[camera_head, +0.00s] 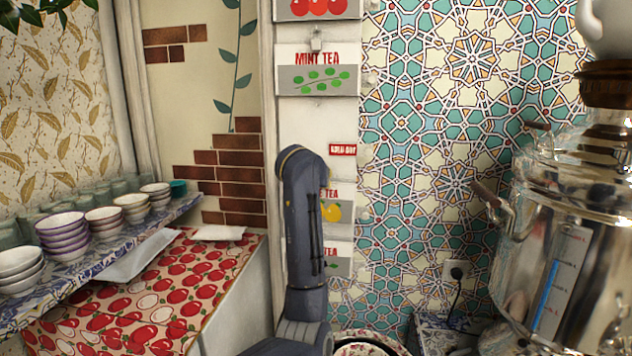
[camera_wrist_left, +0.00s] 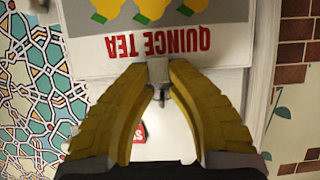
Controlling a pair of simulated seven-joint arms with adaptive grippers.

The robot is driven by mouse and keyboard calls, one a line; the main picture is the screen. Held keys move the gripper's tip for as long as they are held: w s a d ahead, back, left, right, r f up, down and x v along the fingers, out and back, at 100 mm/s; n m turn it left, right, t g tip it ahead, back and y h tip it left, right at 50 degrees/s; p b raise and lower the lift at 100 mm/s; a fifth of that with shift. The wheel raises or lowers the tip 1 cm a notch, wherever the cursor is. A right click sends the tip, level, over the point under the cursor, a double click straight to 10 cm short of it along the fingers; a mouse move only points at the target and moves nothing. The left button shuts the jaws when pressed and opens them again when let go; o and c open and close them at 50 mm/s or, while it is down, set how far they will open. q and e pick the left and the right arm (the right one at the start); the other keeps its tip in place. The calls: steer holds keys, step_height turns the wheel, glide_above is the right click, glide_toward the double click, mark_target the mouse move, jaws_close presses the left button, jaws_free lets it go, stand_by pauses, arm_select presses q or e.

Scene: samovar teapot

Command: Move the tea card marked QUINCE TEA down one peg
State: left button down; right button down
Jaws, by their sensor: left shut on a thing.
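The QUINCE TEA card (camera_wrist_left: 156,45) fills the top of the left wrist view, upside down, with red lettering and yellow fruit on grey. My left gripper (camera_wrist_left: 159,78) is shut on the small tab at the card's lettered edge. A small dark peg or hook shows between its fingers; I cannot tell whether the card still hangs on it. In the head view my left arm hides the gripper and much of the card (camera_head: 332,212), whose yellow fruit shows at right. The right gripper is not in view.
The MINT TEA card (camera_head: 318,78) hangs above, with a cherry card (camera_head: 318,8) over it. A red SOLD OUT tag (camera_head: 343,150) is between. Another card (camera_head: 340,262) hangs below. A samovar (camera_head: 565,240) stands right; a bowl shelf (camera_head: 100,255) is left.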

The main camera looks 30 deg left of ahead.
arm_select(q)
steer(key=shift+f, duration=0.45)
steer(key=c, duration=1.5)
jaws_free()
steer(key=shift+a, duration=0.1)
steer(key=shift+c, duration=0.2)
steer(key=shift+o, duration=1.4)
steer(key=shift+r, duration=0.15)
